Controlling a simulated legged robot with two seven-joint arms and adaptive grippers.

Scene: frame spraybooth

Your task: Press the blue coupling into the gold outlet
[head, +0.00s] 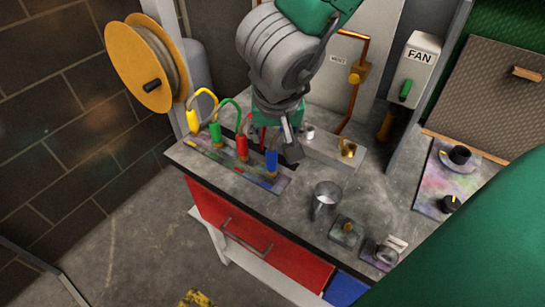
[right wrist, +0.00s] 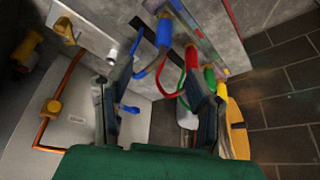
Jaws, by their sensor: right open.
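The blue coupling (head: 271,162) stands upright at the right end of a paint-stained rack on the bench. In the right wrist view the blue coupling (right wrist: 164,33) shows beyond the fingers, with its blue hose curving back between them. The gold outlet (head: 347,149) is on a grey block to the right of the coupling; it also shows at the upper left of the right wrist view (right wrist: 66,30). My right gripper (head: 277,142) is above and close to the blue coupling. Its fingers (right wrist: 155,82) are spread, with no coupling gripped. My left gripper is out of view.
Yellow (head: 193,120), green (head: 215,132) and red (head: 241,147) couplings with hoses stand left of the blue one. A metal cup (head: 326,197) and small fixtures (head: 346,230) are nearer the bench front. A copper pipe (head: 356,95) rises behind the outlet.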

